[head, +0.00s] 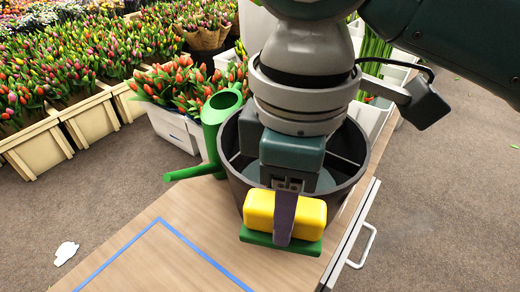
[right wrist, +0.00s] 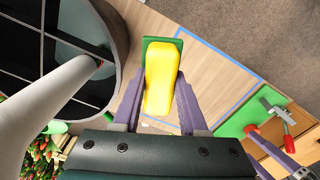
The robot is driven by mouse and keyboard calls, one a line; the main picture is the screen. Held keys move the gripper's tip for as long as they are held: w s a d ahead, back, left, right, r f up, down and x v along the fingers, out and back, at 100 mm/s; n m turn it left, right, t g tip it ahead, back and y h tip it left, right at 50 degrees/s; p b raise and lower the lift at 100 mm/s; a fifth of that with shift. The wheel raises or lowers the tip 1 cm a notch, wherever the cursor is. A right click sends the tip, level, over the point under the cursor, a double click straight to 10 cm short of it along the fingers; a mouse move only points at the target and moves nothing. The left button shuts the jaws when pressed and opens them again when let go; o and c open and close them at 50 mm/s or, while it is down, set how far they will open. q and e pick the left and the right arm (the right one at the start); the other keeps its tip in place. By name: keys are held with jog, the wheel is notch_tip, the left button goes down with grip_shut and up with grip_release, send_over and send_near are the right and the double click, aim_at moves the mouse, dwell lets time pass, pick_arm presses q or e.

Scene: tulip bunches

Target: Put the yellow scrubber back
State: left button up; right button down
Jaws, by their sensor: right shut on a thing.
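The yellow scrubber (head: 300,212) is a yellow block with a green pad under it. My right gripper (head: 284,220) is shut on it, one purple finger crossing its near face. It is in front of the dark bucket (head: 233,180), over the near part of the wooden table. In the right wrist view the scrubber (right wrist: 160,80) sits between both purple fingers of the right gripper (right wrist: 160,100). Whether its pad touches the table cannot be told. Purple parts like my left gripper's fingers (right wrist: 285,155) show at the lower right there; their opening is unclear.
A blue tape outline (head: 192,250) marks the wooden table (head: 145,262), bare inside in the head view. A green watering can (head: 215,125) stands left of the bucket. In the wrist view a green mat (right wrist: 240,124) carries a red-and-grey tool (right wrist: 275,108). Tulip crates (head: 90,118) stand behind.

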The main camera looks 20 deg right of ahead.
notch_tip(320, 180, down, 15)
jog(key=b, duration=0.7)
jog(key=shift+b, duration=0.3)
notch_tip(320, 180, down, 4)
jog(key=b, duration=0.2)
jog(key=shift+f+b, duration=0.1)
jog(key=shift+b, duration=0.25)
jog(key=shift+c, duration=2.2)
grip_release()
